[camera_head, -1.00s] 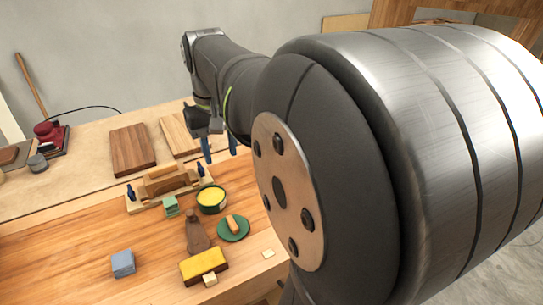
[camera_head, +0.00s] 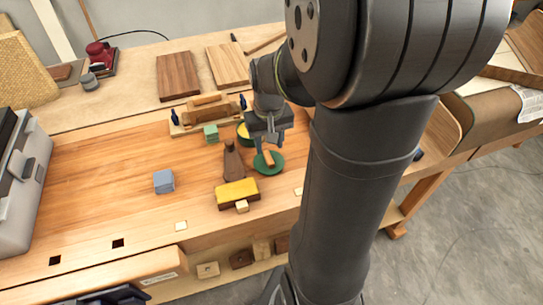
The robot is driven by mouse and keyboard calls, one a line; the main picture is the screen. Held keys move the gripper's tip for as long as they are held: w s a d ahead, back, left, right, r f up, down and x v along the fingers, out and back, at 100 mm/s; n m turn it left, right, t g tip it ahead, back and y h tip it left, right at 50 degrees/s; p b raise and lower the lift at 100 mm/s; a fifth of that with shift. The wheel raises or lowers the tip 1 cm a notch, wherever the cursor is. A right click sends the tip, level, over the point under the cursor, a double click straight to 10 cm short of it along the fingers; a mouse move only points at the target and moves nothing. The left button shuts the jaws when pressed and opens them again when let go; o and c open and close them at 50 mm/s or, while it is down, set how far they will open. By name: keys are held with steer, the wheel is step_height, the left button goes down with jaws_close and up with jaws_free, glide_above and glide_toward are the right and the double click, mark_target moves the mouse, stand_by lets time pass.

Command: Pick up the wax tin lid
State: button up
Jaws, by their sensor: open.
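The wax tin lid (camera_head: 263,168) is a flat dark green disc lying on the wooden bench. A small tan wooden piece (camera_head: 269,159) rests on it. My gripper (camera_head: 269,147) is open and points down just above the lid, near its far side. I see nothing between its fingers; the exact gap to the lid is hard to tell. The open wax tin (camera_head: 241,130), green with yellow wax, stands just behind and left of the lid, partly hidden by my gripper.
A brown wooden tool (camera_head: 233,162) lies left of the lid. A yellow-topped block (camera_head: 237,191) is in front of it.

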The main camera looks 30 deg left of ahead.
mark_target(269, 157)
step_height(269, 157, down, 5)
steer(key=shift+w+a+f, duration=0.1)
steer(key=shift+a+f, duration=0.05)
jaws_close()
